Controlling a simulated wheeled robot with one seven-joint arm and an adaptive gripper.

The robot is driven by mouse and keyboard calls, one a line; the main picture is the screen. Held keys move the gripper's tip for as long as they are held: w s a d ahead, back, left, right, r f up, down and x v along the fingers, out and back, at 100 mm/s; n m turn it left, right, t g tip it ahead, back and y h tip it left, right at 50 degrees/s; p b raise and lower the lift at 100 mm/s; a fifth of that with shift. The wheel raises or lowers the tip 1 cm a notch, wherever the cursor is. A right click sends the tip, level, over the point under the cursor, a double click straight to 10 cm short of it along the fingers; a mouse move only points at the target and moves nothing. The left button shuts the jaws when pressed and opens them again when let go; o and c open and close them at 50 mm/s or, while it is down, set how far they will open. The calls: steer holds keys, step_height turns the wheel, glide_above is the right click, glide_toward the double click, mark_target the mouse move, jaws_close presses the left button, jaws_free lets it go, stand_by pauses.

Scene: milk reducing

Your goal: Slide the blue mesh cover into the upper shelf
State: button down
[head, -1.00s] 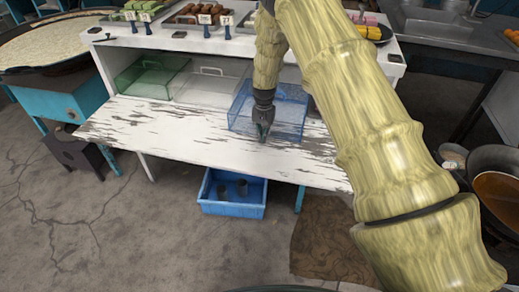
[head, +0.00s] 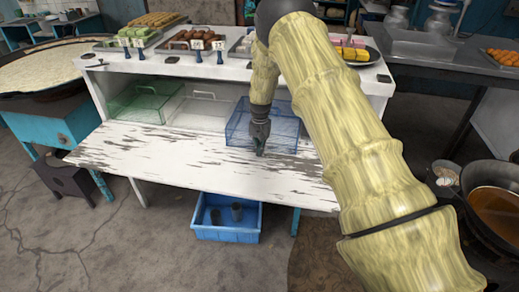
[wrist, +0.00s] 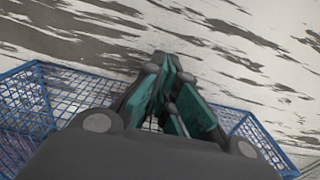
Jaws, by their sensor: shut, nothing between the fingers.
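The blue mesh cover (head: 285,132) stands on the white worn counter, at the mouth of the shelf space under the upper deck, with its front part sticking out over the counter. My gripper (head: 260,153) is shut and empty, pointing down in front of the cover's near side. In the wrist view my gripper's fingers (wrist: 165,100) are closed together, and the blue mesh cover (wrist: 40,95) shows on both sides behind them. Whether the gripper touches the cover, I cannot tell. The upper shelf (head: 225,68) is the white deck above, holding food trays.
A green mesh cover (head: 145,102) and a white mesh cover (head: 200,110) sit in the shelf space to the left. The counter front (head: 165,160) is clear. A blue bin (head: 228,232) stands below. A pan (head: 490,205) of brown liquid is at right.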

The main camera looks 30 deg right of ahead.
steer(key=s+a, duration=0.2)
steer(key=s, duration=0.1)
steer(key=shift+a+r+p, duration=0.25)
steer(key=shift+r+p, duration=0.15)
step_height(320, 180, up, 9)
steer(key=b, duration=0.2)
steer(key=c, duration=2.2)
jaws_free()
steer(key=shift+r, duration=0.1)
